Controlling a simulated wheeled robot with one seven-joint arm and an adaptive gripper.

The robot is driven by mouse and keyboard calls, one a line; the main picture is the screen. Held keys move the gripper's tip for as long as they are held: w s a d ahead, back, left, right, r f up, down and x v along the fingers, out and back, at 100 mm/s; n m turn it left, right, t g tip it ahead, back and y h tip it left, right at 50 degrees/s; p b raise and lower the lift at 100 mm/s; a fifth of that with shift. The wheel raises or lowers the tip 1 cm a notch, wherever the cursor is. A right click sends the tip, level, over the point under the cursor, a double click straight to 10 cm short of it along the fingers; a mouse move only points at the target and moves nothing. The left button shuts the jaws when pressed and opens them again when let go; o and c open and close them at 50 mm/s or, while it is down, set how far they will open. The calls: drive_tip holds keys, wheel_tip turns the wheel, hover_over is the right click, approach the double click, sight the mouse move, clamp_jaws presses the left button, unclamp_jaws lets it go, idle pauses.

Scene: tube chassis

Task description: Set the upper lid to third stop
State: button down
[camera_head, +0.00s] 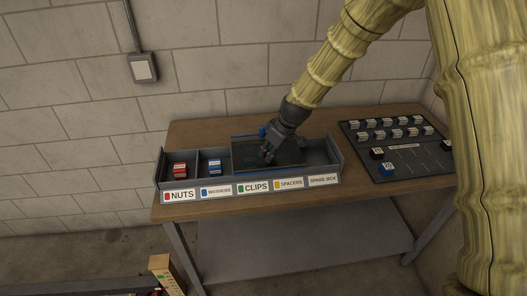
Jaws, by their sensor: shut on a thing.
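A long grey tray (337,158) with a row of labelled compartments stands on the workbench. A dark sliding lid (292,157) covers the middle and right part of the tray, behind the CLIPS and SPACERS labels. The nuts and washers compartments at the left are uncovered. My gripper (268,155) comes down from the upper right and is shut on a part of the lid near its left half. My fingers hide the gripped part. A small blue piece (262,131) shows at the back edge of the tray. I cannot tell a second lid apart from this one.
Red packs (180,169) and blue packs (214,167) lie in the open compartments. A dark board (395,145) with several labelled blocks lies at the right of the wooden workbench (195,131). A block wall stands close behind. A cardboard box (164,270) is at lower left.

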drive_tip(key=shift+w, duration=0.1)
drive_tip(key=c, duration=1.3)
unclamp_jaws()
drive_tip(key=shift+o, duration=0.2)
drive_tip(key=v, duration=1.2)
